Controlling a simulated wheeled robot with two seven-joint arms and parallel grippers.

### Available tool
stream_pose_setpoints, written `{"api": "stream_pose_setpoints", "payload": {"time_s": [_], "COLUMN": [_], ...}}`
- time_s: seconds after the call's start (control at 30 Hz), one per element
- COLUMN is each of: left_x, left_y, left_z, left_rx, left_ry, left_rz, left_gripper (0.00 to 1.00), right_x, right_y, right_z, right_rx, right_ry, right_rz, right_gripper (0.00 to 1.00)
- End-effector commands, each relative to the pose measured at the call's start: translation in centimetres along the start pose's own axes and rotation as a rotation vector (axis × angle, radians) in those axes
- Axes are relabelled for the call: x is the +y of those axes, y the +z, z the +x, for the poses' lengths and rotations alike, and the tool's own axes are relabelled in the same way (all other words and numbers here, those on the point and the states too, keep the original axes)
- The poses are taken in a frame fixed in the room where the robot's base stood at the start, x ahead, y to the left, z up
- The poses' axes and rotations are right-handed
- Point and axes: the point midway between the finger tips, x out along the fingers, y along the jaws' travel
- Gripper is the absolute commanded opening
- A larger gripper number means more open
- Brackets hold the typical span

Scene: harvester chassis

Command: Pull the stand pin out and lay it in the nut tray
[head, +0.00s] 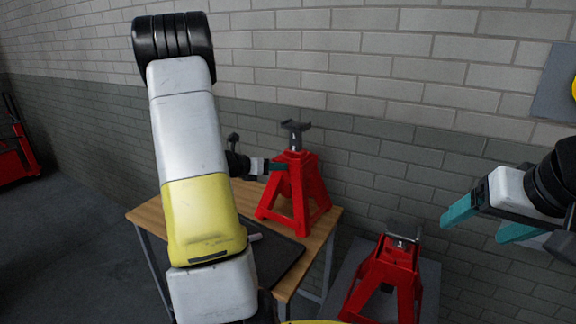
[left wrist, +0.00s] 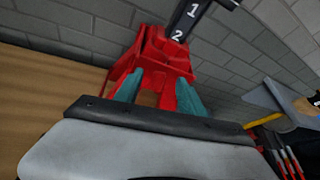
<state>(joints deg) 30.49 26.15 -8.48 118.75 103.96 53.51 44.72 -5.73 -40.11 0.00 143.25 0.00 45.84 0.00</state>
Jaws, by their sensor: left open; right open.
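A red jack stand (head: 298,190) stands upright on a wooden table, with a dark post (head: 295,132) rising from its top. The left wrist view shows the post (left wrist: 192,18) with the numbers 1 and 2, above the stand's red top (left wrist: 158,55). My left gripper (head: 280,167) is at the left side of the stand's upper part. Its teal fingers are apart in front of the red top; I cannot tell whether they touch it. The stand pin cannot be made out in either view. My right gripper (head: 480,222) is open and empty at the right. No nut tray can be identified for sure.
The wooden table (head: 155,212) carries a dark flat mat or tray (head: 284,258), partly behind my left arm. A second red stand (head: 388,272) is on a grey surface at lower right. A brick wall (head: 370,120) stands close behind.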

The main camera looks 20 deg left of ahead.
Motion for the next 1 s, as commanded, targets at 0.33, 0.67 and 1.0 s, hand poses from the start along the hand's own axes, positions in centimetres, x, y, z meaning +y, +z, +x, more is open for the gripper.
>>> {"api": "stream_pose_setpoints", "payload": {"time_s": [0.33, 0.67, 1.0], "left_x": [-0.1, -0.1, -0.1], "left_y": [0.0, 0.0, 0.0], "left_z": [4.3, 4.7, 4.7], "left_rx": [0.001, 0.001, 0.001], "left_ry": [-0.003, -0.002, -0.002], "left_rz": [0.002, 0.003, 0.003], "left_gripper": [0.47, 0.47, 0.0], "right_x": [0.0, 0.0, 0.0], "right_y": [0.0, 0.0, 0.0], "right_z": [0.0, 0.0, 0.0], "right_rx": [0.0, 0.0, 0.0], "right_ry": [0.0, 0.0, 0.0], "right_rz": [0.0, 0.0, 0.0], "right_gripper": [0.76, 0.76, 0.76]}}
